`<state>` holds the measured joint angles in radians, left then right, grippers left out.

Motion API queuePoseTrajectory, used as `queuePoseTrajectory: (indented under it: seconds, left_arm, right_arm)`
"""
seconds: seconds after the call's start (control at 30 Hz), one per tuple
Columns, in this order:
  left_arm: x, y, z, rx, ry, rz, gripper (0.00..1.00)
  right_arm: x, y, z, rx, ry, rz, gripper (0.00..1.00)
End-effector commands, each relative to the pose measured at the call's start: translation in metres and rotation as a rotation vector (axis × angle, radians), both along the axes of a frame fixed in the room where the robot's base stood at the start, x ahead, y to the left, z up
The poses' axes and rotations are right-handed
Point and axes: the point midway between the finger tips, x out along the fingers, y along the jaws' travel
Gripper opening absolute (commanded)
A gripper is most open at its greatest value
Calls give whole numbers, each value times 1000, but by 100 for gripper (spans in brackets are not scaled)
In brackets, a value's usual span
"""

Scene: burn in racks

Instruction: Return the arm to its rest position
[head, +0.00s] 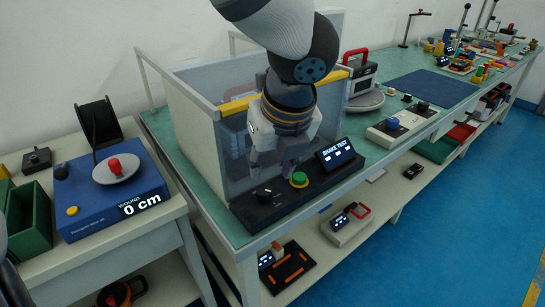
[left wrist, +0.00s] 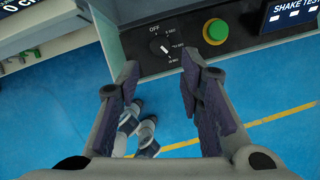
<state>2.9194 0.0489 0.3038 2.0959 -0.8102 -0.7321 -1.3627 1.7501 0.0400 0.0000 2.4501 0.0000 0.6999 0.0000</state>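My left gripper (head: 277,165) hangs in front of the clear-walled shake test box, above its black control panel (head: 277,204). It hides part of the box front. In the left wrist view my left gripper (left wrist: 160,70) has its two fingers wide apart with nothing between them. Ahead of the fingertips are a black dial (left wrist: 160,46) with OFF and time marks and a green button (left wrist: 215,31). The dial (head: 265,192) and green button (head: 299,179) also show in the head view. My right gripper is not in view.
The shake test display (head: 335,153) stands right of the button. A blue winding unit (head: 112,190) reading 0 cm sits on the left bench. A control box (head: 401,124) and blue mat (head: 432,88) lie farther right on the green bench. The blue floor (head: 440,235) at right is clear.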

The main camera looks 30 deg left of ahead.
Motion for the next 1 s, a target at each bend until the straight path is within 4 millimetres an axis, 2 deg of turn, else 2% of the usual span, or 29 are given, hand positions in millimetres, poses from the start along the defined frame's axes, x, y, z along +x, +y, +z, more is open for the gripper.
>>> queuePoseTrajectory:
  seconds: [0.1,0.2,0.6,0.67,0.77,0.83,0.9,0.97,1.0]
  left_arm:
    - [-4,-7,17,-6,2,0,34]
    - [-6,-8,23,-3,2,1,34]
    - [-6,-8,24,-1,2,0,34]
    - [-8,-10,18,-14,10,13,34]
    - [-21,-21,-27,-123,69,127,34]
    - [-45,-37,-83,-258,142,322,34]
    - [-80,-55,-144,-391,218,623,34]
    - [-115,-63,-193,-465,263,945,34]
    - [-141,-64,-222,-483,271,1183,34]
  right_arm:
    - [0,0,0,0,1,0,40]
    - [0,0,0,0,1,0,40]
    - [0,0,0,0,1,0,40]
    - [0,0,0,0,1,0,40]
    - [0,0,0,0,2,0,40]
    - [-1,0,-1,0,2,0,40]
    - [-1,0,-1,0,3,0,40]
    - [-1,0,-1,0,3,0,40]
    - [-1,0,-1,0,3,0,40]
